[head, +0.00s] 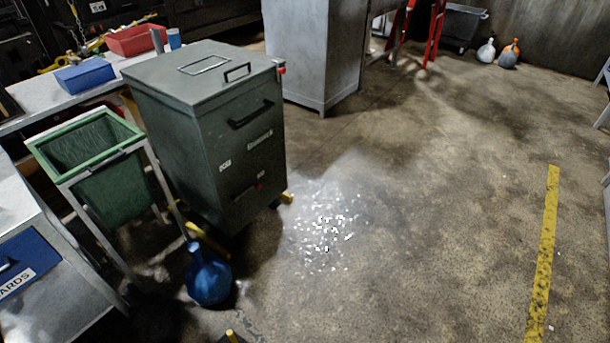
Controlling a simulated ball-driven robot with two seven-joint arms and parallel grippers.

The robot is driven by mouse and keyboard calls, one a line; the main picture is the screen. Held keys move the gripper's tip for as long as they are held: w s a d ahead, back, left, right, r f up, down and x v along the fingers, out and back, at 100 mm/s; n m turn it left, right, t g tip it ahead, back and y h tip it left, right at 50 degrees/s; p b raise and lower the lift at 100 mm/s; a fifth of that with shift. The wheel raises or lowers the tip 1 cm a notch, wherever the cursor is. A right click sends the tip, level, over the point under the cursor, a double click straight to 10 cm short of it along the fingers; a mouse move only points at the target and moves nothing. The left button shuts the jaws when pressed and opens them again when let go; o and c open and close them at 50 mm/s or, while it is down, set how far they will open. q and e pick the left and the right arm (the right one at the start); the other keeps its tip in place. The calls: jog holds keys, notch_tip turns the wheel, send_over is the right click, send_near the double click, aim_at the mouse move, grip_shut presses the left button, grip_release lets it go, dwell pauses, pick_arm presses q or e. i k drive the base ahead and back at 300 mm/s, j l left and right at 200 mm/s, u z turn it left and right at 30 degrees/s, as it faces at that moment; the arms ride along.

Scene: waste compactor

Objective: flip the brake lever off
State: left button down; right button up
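A dark green-grey lidded cabinet on low feet or wheels (210,150) stands left of the middle in the head view. A small yellow piece (287,197) sticks out at its lower right foot, and a longer yellow bar (207,241) lies low at its front left. A red knob (281,69) sits at its upper right edge, and a small red mark (259,186) is low on its front. I cannot tell which of these, if any, is the brake lever, or its position. Neither of my grippers is in view.
A blue round flask (209,277) stands on the floor before the cabinet. A green bin in a metal frame (104,205) is left of it. Bright, shiny fragments (332,228) lie on a wet-looking patch. The floor to the right, around a yellow stripe (545,250), is open.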

aim_at(234, 197)
jog(key=i+l+z, duration=0.3)
jog(key=i, duration=0.5)
jog(key=i+z, duration=0.3)
jog(key=i, duration=0.5)
jog(key=i+l+u, duration=0.1)
jog(key=i+u, duration=0.3)
jog(key=i+l+u, duration=0.2)
jog(key=i+u, duration=0.2)
jog(key=i+l+u, duration=0.15)
jog(key=u, duration=0.3)
jog(key=i+l+u, duration=0.25)
jog(key=u, duration=0.2)
jog(key=i+l+u, duration=0.15)
jog(key=l+u, duration=0.2)
jog(key=u, duration=0.15)
jog(key=i+l+u, duration=0.1)
jog(key=l+u, duration=0.85)
jog(key=l, duration=0.1)
